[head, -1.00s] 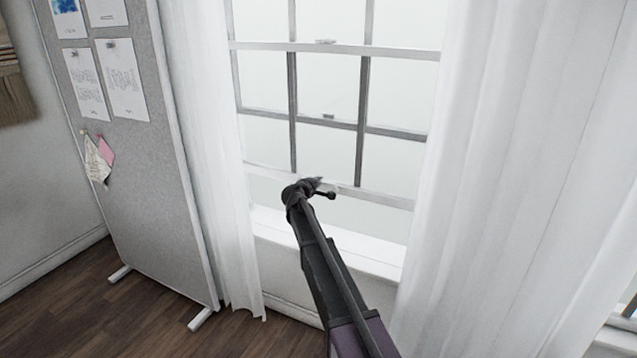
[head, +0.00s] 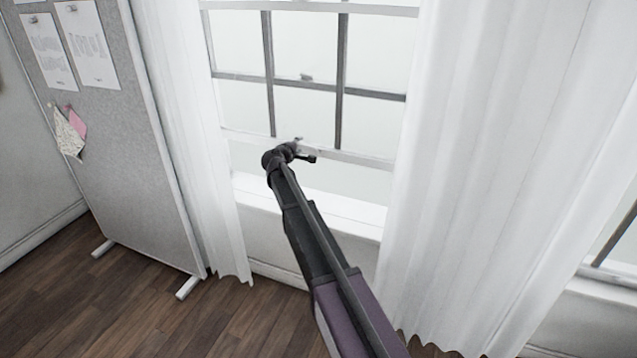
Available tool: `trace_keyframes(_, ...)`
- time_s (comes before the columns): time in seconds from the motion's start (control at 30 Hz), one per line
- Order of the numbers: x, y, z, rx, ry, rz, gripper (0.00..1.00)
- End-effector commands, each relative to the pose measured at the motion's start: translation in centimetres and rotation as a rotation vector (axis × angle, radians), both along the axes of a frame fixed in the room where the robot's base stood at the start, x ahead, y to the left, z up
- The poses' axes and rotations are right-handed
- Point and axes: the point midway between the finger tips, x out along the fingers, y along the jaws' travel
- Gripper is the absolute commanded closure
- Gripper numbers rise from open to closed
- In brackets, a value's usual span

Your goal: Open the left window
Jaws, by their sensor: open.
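The left window (head: 306,108) is a sash window with dark muntins, framed by white curtains in the head view. The bottom rail of its lower sash (head: 362,158) stands above the white sill (head: 350,208), with a pale gap between them. My gripper (head: 306,150) is open and overlaps this bottom rail in the picture, left of its middle. I cannot tell whether the fingers touch the rail. My gripper and arm hide part of the rail, gap and sill.
White curtains hang at the left (head: 190,140) and right (head: 470,170) of the window. A grey pinboard (head: 135,165) on white feet stands to the left. Part of another window (head: 615,240) shows at the far right. Bare wood floor (head: 235,315) lies below.

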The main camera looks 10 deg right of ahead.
Motion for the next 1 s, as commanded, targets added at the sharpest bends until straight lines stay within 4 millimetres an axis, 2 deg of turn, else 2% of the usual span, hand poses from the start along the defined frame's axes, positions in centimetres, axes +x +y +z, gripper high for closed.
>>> trace_keyframes(1.0, -0.1, 0.0, -8.2, 0.003, 0.001, -0.001, 0.49)
